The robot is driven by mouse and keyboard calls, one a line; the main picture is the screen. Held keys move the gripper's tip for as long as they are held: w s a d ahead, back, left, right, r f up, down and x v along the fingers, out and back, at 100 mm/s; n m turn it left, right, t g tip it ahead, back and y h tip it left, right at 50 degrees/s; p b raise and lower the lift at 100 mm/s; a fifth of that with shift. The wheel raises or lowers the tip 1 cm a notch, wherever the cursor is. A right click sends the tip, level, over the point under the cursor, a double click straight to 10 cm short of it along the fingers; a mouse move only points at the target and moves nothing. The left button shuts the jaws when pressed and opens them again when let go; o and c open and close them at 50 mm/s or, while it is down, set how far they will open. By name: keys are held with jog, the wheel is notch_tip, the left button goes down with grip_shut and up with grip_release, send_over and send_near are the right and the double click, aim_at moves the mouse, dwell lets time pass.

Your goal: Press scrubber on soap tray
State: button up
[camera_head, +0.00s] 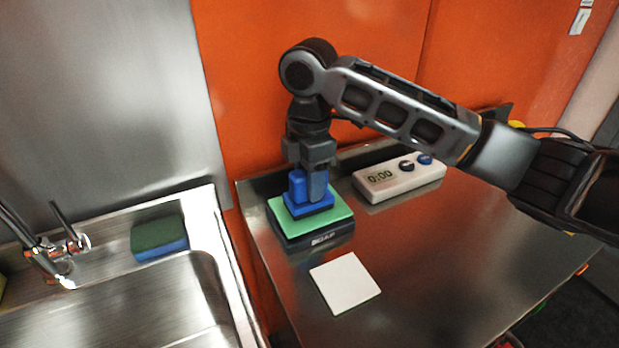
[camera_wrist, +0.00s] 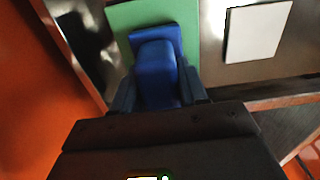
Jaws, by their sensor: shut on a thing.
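The blue scrubber (camera_head: 297,187) has a flat base and an upright grip block. My gripper (camera_head: 312,190) points down and is shut on that block. In the wrist view the blue scrubber (camera_wrist: 156,72) sits between the fingers of my gripper (camera_wrist: 158,88). Below it is the soap tray (camera_head: 335,211), a green pad on a dark base with small lettering on its front. The scrubber's base appears to rest on the green pad, toward its middle; exact contact is hard to tell. The green pad of the soap tray also shows in the wrist view (camera_wrist: 128,18).
A white square tile (camera_head: 345,283) lies in front of the tray. A white timer (camera_head: 399,178) reading 0:00 stands to the right, under my arm. A green and blue sponge (camera_head: 160,238) lies by the sink (camera_head: 150,305) at left. The steel counter (camera_head: 455,245) is clear at right.

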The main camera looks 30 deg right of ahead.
jog(key=shift+f, duration=0.8)
dwell(2.2)
jog(key=shift+r, duration=0.1)
jog(key=shift+r+p, duration=3)
jog(key=shift+r, duration=0.45)
